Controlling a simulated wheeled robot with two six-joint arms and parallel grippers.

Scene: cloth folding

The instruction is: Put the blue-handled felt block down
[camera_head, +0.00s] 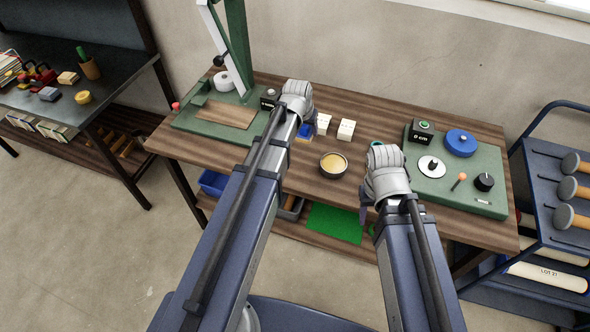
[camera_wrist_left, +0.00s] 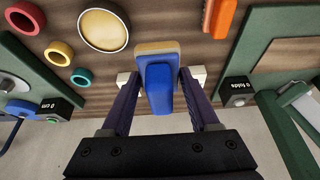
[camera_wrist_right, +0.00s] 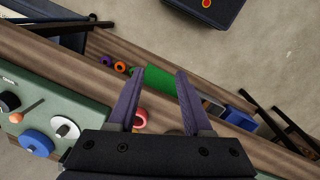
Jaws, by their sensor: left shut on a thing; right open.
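The felt block (camera_wrist_left: 158,48) has a tan felt base and a blue handle (camera_wrist_left: 160,85). My left gripper (camera_wrist_left: 158,76) is shut on the handle, with one purple finger on each side. In the head view, part of the block's blue (camera_head: 304,132) shows beside my left gripper (camera_head: 300,118), over the back of the wooden table (camera_head: 275,172); the wrist hides the rest. I cannot tell whether the felt touches the table. My right gripper (camera_wrist_right: 157,72) is open and empty at the table's front edge, and also shows in the head view (camera_head: 366,208).
Two pale blocks (camera_head: 346,129) stand right of the felt block. A round dish with yellow contents (camera_head: 333,164) sits in front. A green board (camera_head: 455,180) with a blue spool (camera_head: 460,142) lies at right; a green stand (camera_head: 240,50) is at left. Small rings (camera_wrist_left: 58,52) lie near the dish.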

